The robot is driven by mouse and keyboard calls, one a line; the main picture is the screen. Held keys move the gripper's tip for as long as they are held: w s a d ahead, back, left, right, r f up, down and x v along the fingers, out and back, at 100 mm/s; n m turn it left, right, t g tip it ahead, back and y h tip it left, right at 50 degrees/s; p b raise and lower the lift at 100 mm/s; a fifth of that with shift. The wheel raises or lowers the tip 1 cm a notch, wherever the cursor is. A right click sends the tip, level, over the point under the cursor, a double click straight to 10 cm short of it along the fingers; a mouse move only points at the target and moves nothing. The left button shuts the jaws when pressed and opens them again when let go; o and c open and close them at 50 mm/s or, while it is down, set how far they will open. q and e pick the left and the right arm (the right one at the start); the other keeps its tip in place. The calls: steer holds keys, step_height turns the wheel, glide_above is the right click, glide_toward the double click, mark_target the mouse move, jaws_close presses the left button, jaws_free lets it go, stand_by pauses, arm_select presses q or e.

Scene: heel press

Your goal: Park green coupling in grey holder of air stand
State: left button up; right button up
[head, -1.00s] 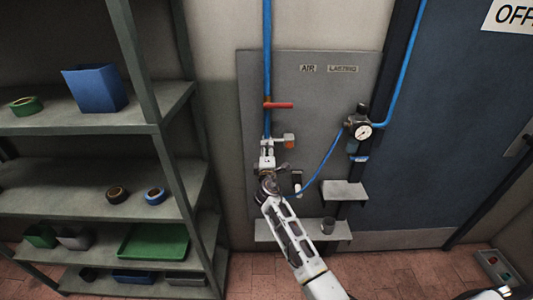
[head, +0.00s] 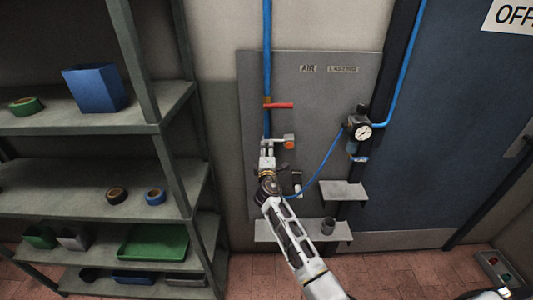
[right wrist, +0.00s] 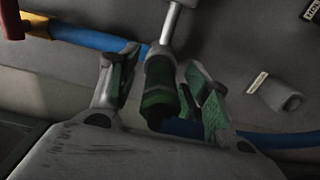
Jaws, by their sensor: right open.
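My right gripper (head: 268,160) is at the grey wall panel, below the red-handled valve. In the right wrist view its two green-padded fingers (right wrist: 158,85) are open, one on each side of the green coupling (right wrist: 159,80). The coupling sits at the end of a pale metal rod, with the blue hose at its other end. I cannot tell whether either pad touches it. A short grey cylinder (right wrist: 279,95), which may be the grey holder, sticks out of the panel to the right, apart from the coupling. No coupling shows in it. My left gripper is out of view.
A red lever (head: 279,105) crosses the blue pipe above my gripper. An orange knob (head: 289,142) is close to the gripper. The blue hose (head: 323,172) rises to a gauge (head: 362,132). Small shelves (head: 344,190) project below; a dark cup (head: 328,225) stands on the lower one.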

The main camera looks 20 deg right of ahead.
stand_by(0.4)
jaws_close()
steer(key=shift+v, duration=2.05)
steer(key=shift+v, duration=1.25)
steer(key=shift+f, duration=0.1)
stand_by(0.5)
